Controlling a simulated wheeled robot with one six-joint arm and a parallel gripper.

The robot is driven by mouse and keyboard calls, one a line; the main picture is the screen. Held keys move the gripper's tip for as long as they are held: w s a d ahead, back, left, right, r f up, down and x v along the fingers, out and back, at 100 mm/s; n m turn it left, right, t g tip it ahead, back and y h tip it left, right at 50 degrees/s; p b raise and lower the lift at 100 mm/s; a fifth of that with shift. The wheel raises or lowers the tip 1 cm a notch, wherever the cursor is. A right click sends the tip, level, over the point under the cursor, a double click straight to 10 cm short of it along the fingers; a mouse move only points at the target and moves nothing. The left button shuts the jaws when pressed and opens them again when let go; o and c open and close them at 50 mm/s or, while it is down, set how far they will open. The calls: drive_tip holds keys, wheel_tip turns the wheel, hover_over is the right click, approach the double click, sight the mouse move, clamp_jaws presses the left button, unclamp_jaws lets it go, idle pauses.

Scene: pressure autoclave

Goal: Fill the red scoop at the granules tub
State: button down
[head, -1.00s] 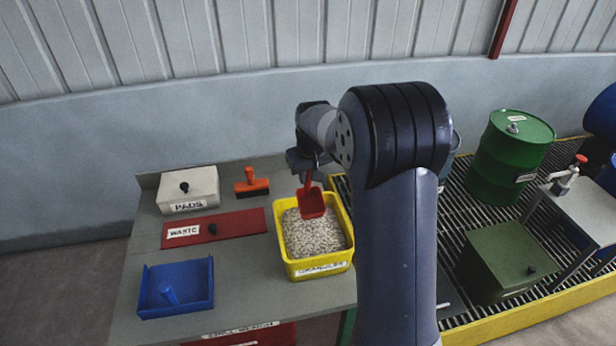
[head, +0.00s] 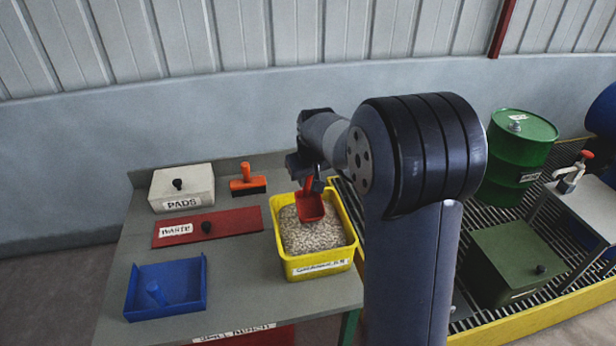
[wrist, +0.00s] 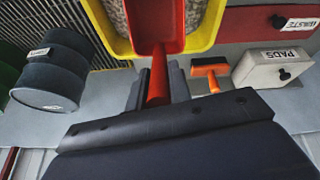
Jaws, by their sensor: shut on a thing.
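The red scoop (head: 311,207) is held by its handle in my gripper (head: 309,180). My gripper is shut on that handle, which shows as a red bar in the wrist view (wrist: 158,82). The scoop hangs over the far part of the yellow granules tub (head: 288,269), tilted with its bowl toward the near side. The tub holds pale granules (head: 312,236) to a fairly high level. I cannot tell whether the bowl touches the granules; no granules clearly show inside it.
A white PADS box (head: 182,188), a red WASTE lid (head: 225,228), an orange-handled tool (head: 247,181) and a blue tray (head: 163,291) lie left of the tub on the grey bench. A green drum (head: 515,160) and a green box (head: 508,262) stand right on a grating.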

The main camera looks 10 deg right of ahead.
drive_tip(key=shift+f+b, duration=1.9)
drive_tip(key=shift+f, duration=0.95)
drive_tip(key=shift+s+r+b, duration=0.15)
drive_tip(key=shift+s+b, duration=0.7)
drive_tip(key=shift+s, duration=2.05)
drive_tip(key=shift+r+p, duration=0.25)
drive_tip(key=shift+p, duration=0.45)
drive_tip(key=w+g+p, duration=0.1)
drive_tip(key=p, duration=0.2)
drive_tip(key=shift+w+r+g, duration=0.15)
drive_tip(key=shift+g, duration=0.15)
drive_tip(key=shift+w+p, duration=0.15)
drive_tip(key=shift+p, duration=0.65)
drive_tip(key=shift+w+r+g+p, duration=0.1)
drive_tip(key=shift+w+g+p, duration=0.25)
drive_tip(key=shift+p, duration=0.55)
drive_tip(key=shift+g+p, duration=0.25)
drive_tip(key=shift+p, duration=0.05)
drive_tip(key=shift+w+p, duration=0.15)
drive_tip(key=shift+p, duration=0.15)
